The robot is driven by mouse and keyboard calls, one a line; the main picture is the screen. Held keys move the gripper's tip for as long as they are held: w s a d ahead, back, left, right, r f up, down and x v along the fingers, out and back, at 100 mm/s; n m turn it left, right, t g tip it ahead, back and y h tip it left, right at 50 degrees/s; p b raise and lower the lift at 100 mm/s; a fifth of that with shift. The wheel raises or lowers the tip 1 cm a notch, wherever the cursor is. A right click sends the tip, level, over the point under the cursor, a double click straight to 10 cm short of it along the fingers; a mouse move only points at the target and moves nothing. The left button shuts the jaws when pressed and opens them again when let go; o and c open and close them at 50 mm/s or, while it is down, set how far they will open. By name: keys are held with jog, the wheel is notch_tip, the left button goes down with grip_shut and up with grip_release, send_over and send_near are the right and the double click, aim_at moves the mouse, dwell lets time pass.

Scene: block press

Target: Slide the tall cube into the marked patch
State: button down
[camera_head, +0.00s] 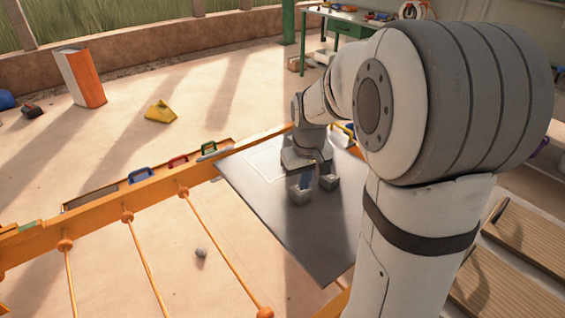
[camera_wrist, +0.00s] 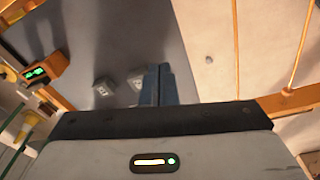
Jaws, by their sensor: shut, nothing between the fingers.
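Two small grey cubes stand on a dark grey plate (camera_head: 320,240), below my wrist in the head view: a left cube (camera_head: 300,197) and a right cube (camera_head: 329,183). I cannot tell surely which is the tall one. My gripper (camera_head: 306,184) is shut and empty, pointing down beside the cubes. In the wrist view its fingers (camera_wrist: 161,84) are together, close to one cube (camera_wrist: 136,78); touching or apart is unclear. The other cube (camera_wrist: 103,87) is farther left. The marked patch (camera_head: 265,163), a thin white outline on the plate, lies left of my gripper, its right side partly hidden.
An orange rail (camera_head: 150,190) runs along the plate's left side, with thin orange rods and round knobs. A small grey ball (camera_head: 200,253) lies on the floor between rods. A small box with a green display (camera_wrist: 36,73) stands by the plate's edge.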

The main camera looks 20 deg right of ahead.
jog(key=w+d+f, duration=0.5)
jog(key=w+f, duration=0.3)
jog(key=n+g+b, duration=0.1)
send_near(306, 206)
jog(key=s+d+r, duration=0.1)
jog(key=s+r, duration=0.3)
notch_tip(306, 206, down, 10)
jog(key=shift+w+d+f, duration=0.1)
jog(key=shift+w+f, duration=0.05)
jog(key=shift+f, duration=0.1)
jog(key=w, duration=0.1)
jog(key=w+p, duration=0.1)
jog(key=w, duration=0.1)
jog(key=shift+w+a, duration=0.1)
jog(key=shift+a, duration=0.25)
jog(key=shift+w, duration=0.4)
